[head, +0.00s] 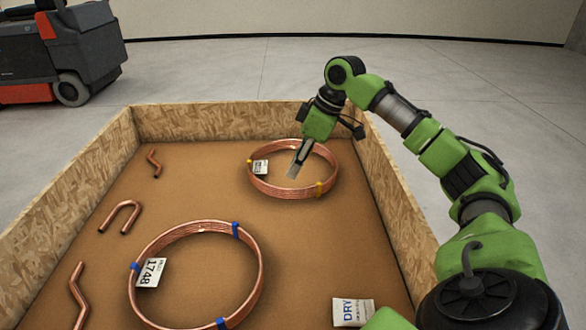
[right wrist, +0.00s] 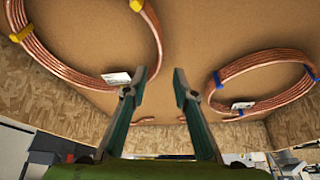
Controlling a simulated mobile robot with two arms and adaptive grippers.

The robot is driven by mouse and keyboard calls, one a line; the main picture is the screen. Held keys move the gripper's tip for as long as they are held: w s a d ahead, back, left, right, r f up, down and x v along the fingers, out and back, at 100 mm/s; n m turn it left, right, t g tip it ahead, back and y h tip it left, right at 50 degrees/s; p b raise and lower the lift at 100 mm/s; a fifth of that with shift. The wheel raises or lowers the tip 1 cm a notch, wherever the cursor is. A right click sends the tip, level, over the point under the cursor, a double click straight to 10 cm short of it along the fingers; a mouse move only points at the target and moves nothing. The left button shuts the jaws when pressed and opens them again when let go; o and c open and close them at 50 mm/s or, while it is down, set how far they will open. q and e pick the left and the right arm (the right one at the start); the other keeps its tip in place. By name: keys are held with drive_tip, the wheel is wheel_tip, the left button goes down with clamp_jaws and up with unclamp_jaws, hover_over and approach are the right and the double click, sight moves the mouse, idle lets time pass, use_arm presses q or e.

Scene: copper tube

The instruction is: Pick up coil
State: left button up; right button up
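A copper coil with yellow ties (head: 318,189) and a white tag lies at the far right of the crate floor. A larger copper coil with blue ties (head: 259,271) and a tag reading 1748 lies nearer, left of centre. My right gripper (head: 293,171) points down and appears inside the far coil's ring; its height is unclear. My left gripper is not in view.
A wooden crate (head: 215,119) walls the coils in. Bent copper pieces (head: 122,207) lie along its left side. A white DRY packet (head: 352,312) lies at the near right. Bare floor shows between the coils. A vehicle (head: 62,52) stands outside, at the back left.

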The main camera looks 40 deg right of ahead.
sight(283, 188)
drive_tip(key=p+x, duration=0.1)
drive_tip(key=x, duration=0.9)
drive_tip(key=shift+d, duration=0.1)
clamp_jaws()
drive_tip(key=shift+w+r, duration=0.1)
